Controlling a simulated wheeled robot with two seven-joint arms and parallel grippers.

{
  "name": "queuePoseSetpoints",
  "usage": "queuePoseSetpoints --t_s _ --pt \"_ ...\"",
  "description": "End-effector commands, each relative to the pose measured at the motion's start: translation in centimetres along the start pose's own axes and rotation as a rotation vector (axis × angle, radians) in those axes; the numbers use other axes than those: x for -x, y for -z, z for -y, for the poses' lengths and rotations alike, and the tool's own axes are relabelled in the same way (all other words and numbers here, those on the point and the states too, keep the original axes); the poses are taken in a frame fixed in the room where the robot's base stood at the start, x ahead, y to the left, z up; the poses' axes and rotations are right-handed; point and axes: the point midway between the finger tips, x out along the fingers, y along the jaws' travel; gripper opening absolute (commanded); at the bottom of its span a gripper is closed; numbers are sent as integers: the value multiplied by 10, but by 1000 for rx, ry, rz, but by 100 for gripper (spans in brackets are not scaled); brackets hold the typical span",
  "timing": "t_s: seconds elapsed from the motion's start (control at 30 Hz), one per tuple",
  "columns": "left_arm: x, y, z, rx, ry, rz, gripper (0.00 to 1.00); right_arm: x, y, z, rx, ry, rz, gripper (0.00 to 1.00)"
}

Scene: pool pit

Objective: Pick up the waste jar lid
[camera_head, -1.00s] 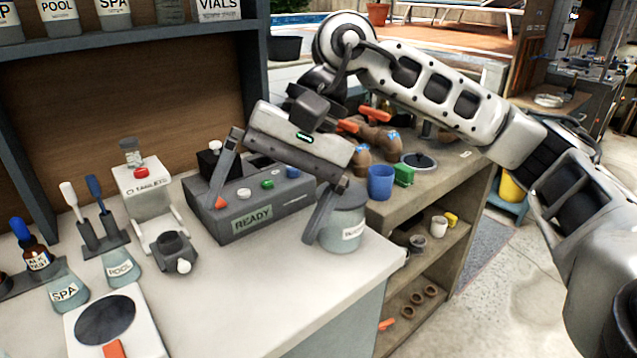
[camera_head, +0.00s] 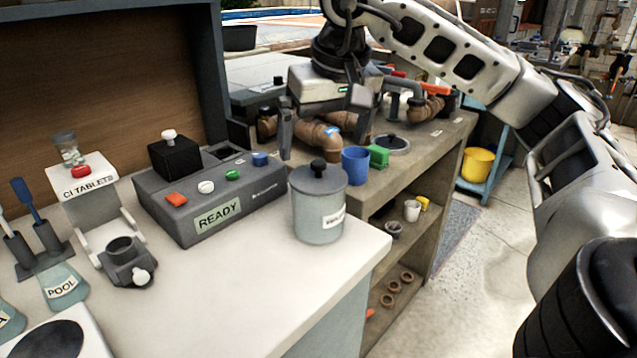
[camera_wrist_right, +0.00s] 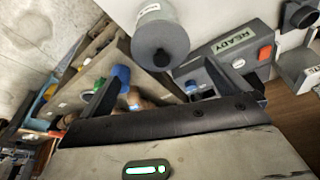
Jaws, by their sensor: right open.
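The waste jar (camera_head: 319,218) is a grey-blue cylinder standing upright near the right end of the white counter, with a partly readable label. Its lid (camera_head: 306,180) sits on top, with a dark round knob (camera_head: 318,167). In the right wrist view the jar (camera_wrist_right: 158,17) shows at top centre, with the knob (camera_wrist_right: 161,58) facing the camera. My right gripper (camera_head: 322,140) is open and empty. It appears behind and above the jar in the head view, apart from the lid. My left gripper is not in view.
A grey READY box (camera_head: 215,207) with coloured buttons stands left of the jar. A tablet dispenser (camera_head: 85,190) is further left. Behind, a lower bench holds a blue cup (camera_head: 355,166), a green block (camera_head: 378,156) and brown pipes (camera_head: 318,135). The counter before the jar is clear.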

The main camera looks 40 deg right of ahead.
Motion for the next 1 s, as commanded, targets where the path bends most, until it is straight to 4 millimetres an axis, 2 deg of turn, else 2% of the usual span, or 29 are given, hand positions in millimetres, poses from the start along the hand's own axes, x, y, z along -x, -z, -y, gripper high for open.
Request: queuePoseSetpoints --t_s 0.17,0.5,0.77,0.87,0.9,1.0 --pt "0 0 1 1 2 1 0 -11 0 0 -1 0 2 100" --pt "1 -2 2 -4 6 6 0 -56 2 1 -2 1 3 100" --pt "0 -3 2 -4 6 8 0 -59 2 1 -2 2 1 100" --pt "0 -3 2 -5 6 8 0 -59 2 1 -2 2 1 75" --pt "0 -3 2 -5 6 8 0 -59 2 1 -2 2 1 64" --pt "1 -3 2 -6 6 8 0 -58 2 1 -2 2 1 63"
